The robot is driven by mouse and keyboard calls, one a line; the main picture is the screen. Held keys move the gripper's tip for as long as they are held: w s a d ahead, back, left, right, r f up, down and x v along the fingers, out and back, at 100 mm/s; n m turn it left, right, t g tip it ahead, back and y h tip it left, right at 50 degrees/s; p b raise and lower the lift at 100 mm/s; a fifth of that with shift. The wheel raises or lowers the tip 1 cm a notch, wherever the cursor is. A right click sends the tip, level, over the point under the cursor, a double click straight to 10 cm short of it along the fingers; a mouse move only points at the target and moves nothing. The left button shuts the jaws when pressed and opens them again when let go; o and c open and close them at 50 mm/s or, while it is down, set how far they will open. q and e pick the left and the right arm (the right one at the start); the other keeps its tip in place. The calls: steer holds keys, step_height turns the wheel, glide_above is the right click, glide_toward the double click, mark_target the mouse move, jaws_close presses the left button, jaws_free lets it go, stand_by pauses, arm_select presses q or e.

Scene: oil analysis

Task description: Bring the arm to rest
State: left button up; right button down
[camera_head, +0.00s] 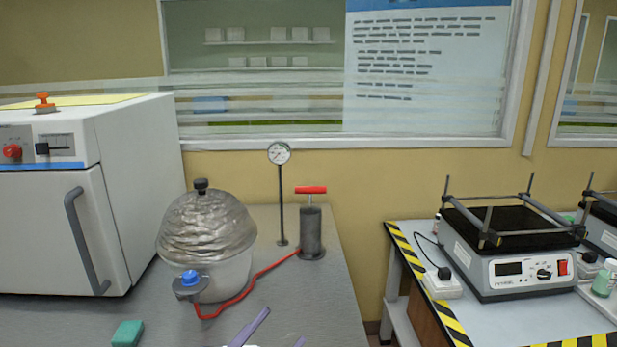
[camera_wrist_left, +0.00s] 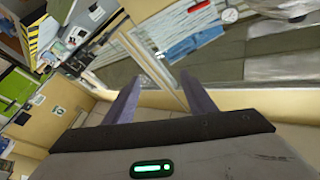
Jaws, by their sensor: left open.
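My left gripper (camera_head: 284,325) shows at the bottom edge of the head view, with only the tips of its two purple fingers in frame. In the left wrist view its fingers (camera_wrist_left: 160,97) stand apart with nothing between them, so it is open and empty. The rest of my left arm is out of the head view. My right gripper and arm are in neither view.
A white oven-like cabinet (camera_head: 139,180), a foil-covered vessel (camera_head: 207,235), a red hose (camera_head: 247,288), a hand pump (camera_head: 311,233), a gauge (camera_head: 279,153) and a green block (camera_head: 127,334) occupy the grey bench (camera_head: 335,315). A shaker (camera_head: 520,265) stands on the right table.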

arm_select(q)
steer(key=s+a+f+n+g+y, duration=0.2)
steer(key=s+a+f+n+y, duration=0.2)
steer(key=f, duration=0.5)
steer(key=s+a+f+n+g+y, duration=0.1)
steer(key=s+a+f+n+y, duration=0.25)
steer(key=f, duration=0.55)
steer(key=s+a+f+n+g+y, duration=0.1)
steer(key=s+f+g, duration=0.1)
steer(key=s+f, duration=0.4)
steer(key=s+a+f+n+g+y, duration=0.1)
steer(key=s+a+f+g, duration=0.1)
steer(key=s+f, duration=0.4)
steer(key=shift+s+a+f+g, duration=0.15)
steer(key=shift+s+a+g, duration=0.1)
steer(key=shift+s+g, duration=0.5)
steer(key=shift+s+n, duration=0.15)
steer(key=shift+n, duration=0.1)
